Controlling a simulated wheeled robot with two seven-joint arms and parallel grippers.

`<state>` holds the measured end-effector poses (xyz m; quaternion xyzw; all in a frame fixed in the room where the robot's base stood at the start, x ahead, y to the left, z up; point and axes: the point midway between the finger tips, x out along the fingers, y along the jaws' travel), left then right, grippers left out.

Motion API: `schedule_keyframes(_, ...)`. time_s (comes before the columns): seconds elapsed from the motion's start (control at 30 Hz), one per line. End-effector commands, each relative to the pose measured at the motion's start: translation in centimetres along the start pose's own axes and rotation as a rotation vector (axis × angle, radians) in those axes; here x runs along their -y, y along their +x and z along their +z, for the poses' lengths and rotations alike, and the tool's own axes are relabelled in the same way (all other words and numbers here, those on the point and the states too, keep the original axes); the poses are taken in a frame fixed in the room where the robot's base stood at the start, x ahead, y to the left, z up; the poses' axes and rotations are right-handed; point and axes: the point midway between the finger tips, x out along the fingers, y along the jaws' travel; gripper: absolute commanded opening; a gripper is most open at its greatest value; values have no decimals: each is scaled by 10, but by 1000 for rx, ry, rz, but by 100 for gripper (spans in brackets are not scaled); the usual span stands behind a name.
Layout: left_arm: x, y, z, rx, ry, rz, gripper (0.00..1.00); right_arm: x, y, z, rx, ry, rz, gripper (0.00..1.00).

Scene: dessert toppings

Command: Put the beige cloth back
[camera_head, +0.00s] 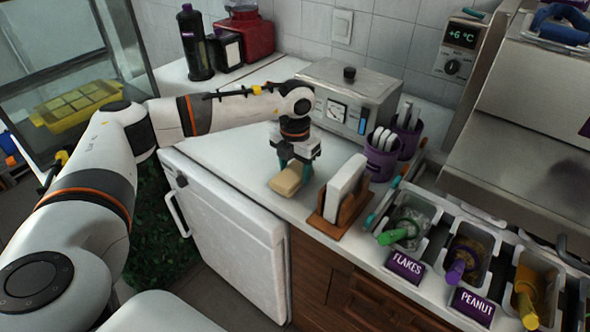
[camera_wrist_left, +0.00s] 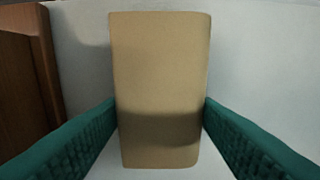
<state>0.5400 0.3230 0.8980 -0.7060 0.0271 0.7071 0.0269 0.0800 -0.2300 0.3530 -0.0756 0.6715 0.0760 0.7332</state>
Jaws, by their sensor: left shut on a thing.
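The beige cloth (camera_head: 286,182) is a folded, rounded block near the counter's front edge, left of the wooden napkin holder. My left gripper (camera_head: 296,165) reaches down over it with teal fingers. In the left wrist view the cloth (camera_wrist_left: 158,85) fills the middle, and the fingers of the left gripper (camera_wrist_left: 160,125) touch its two long sides, shut on it. Whether the cloth rests on the counter or hangs just above it, I cannot tell. My right gripper is not in view.
The wooden holder with white napkins (camera_head: 343,190) stands close on the right. Behind are a metal box with a dial (camera_head: 346,95) and purple cups (camera_head: 381,160). Topping bins (camera_head: 410,225) line the right. The white counter (camera_head: 215,140) is clear to the left.

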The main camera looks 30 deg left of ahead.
Motion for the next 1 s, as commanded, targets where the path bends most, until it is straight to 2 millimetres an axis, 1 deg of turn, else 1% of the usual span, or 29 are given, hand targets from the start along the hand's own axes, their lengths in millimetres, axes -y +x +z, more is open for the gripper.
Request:
schedule_keyframes(0.03,0,5,0,1,0,0,37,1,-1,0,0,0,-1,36)
schedule_keyframes(0.1,0,10,0,-1,1,0,37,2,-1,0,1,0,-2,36)
schedule_keyframes(0.37,0,11,0,-2,2,0,37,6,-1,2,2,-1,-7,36)
schedule_keyframes(0.47,0,14,0,-1,2,0,37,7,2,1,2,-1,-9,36)
schedule_keyframes(0.5,0,13,0,-2,2,0,60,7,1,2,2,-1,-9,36)
schedule_keyframes(0.57,0,13,0,-2,2,0,70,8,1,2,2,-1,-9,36)
schedule_keyframes(0.6,0,13,0,-2,2,0,77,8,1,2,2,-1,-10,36)
schedule_keyframes(0.87,0,13,0,-2,2,0,77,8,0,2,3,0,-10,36)
schedule_keyframes(0.93,0,9,0,-2,2,0,77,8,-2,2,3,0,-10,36)
schedule_keyframes(1.0,0,5,-1,-4,2,1,77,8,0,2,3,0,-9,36)
